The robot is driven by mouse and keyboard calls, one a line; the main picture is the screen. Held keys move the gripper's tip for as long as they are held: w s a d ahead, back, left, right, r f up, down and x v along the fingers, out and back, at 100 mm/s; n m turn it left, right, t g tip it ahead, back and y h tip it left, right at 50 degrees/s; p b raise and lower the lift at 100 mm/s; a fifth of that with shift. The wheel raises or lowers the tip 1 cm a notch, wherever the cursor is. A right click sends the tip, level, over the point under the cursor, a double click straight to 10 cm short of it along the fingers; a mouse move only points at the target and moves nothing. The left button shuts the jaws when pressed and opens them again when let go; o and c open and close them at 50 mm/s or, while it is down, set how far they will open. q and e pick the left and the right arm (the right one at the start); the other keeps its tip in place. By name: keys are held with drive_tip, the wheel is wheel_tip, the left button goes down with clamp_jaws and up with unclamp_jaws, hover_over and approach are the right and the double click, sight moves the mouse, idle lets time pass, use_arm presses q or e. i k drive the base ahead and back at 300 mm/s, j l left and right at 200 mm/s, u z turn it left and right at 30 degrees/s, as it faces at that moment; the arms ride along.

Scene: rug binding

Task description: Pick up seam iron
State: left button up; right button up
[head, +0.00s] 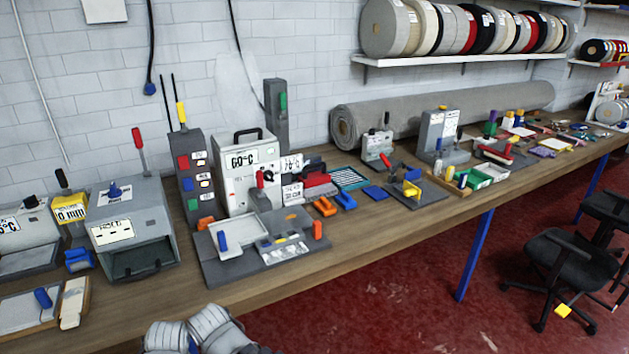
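I cannot tell for certain which object is the seam iron. Small handled tools lie on the long wooden workbench (370,240). An orange one (325,207) and a blue one (345,200) lie side by side near the middle. A blue-handled piece (78,260) sits at the left, beside a grey open-fronted box machine (130,232). Another blue handle (43,297) stands on a pale plate at the front left. Neither of my grippers shows in the head view.
A grey machine with a "60°C" label (240,175) stands behind a flat grey fixture (265,247). A rolled grey carpet (440,112) lies along the wall. Tape rolls (385,28) fill a shelf (450,60). A black chair (565,262) stands right on the red floor. Pale ribbed shapes (205,328) show at the bottom edge.

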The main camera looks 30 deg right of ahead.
sight(313, 181)
drive_tip(key=l+z, duration=0.15)
drive_tip(key=l, duration=0.3)
drive_tip(key=l+z, duration=0.15)
drive_tip(key=l, duration=0.25)
drive_tip(key=i+l+z, duration=0.1)
drive_tip(key=l, duration=0.3)
drive_tip(key=i+l+z, duration=0.15)
drive_tip(key=l, duration=0.3)
drive_tip(key=l+z, duration=0.15)
drive_tip(key=l, duration=0.25)
drive_tip(key=i+l+z, duration=0.15)
drive_tip(key=l, duration=0.25)
drive_tip(key=i+l+z, duration=0.15)
drive_tip(key=l, duration=0.2)
